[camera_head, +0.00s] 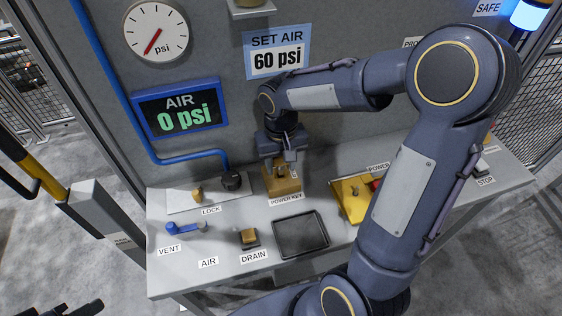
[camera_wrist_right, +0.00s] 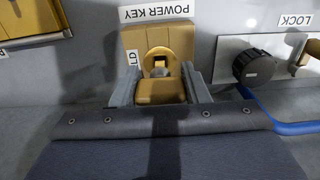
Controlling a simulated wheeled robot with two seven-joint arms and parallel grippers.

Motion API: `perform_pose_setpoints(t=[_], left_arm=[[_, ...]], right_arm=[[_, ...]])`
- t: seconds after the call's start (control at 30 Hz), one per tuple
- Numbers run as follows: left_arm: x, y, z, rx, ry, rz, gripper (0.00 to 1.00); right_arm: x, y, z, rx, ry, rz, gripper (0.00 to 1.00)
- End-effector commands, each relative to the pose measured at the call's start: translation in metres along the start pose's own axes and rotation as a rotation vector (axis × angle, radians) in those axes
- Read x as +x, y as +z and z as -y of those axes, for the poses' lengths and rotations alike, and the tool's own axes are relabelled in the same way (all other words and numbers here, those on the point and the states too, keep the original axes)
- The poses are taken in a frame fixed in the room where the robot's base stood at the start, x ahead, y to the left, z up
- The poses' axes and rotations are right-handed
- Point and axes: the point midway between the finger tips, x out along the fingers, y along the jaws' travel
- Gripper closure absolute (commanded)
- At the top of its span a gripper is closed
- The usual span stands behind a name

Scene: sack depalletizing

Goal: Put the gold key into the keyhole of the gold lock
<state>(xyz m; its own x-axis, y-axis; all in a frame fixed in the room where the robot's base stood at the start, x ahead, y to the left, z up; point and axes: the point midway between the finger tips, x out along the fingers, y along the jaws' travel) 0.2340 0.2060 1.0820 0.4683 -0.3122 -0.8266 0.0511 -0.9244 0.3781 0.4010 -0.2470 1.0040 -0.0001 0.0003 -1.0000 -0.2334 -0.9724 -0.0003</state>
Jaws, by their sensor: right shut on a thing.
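My right gripper (camera_head: 290,155) points down at the gold block (camera_head: 281,184) labelled POWER KEY on the bench. A yellow panel (camera_head: 349,208) with a small fitting stands to the right near the POWER label, partly behind my right arm. A dark part at the lower left may be my left gripper (camera_head: 85,308).
A black-rimmed tray (camera_head: 300,252) lies in front of the block. The wall display (camera_head: 180,112) reads 0 psi.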

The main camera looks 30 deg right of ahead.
Motion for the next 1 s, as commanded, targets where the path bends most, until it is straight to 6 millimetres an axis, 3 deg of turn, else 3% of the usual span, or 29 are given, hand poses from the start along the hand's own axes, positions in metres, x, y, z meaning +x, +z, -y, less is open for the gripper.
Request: perform_pose_setpoints(t=[0.97, 1.0], left_arm=[[0.018, 0.009, 0.008, 0.0, 0.0, 0.0, 0.64], [0.017, 0.008, 0.007, 0.0, 0.0, 0.0, 0.64]], right_arm=[[0.025, 0.0, 0.0, 0.0, 0.0, 0.001, 0.82], [0.024, 0.0, 0.0, 0.0, 0.0, 0.0, 0.53]])
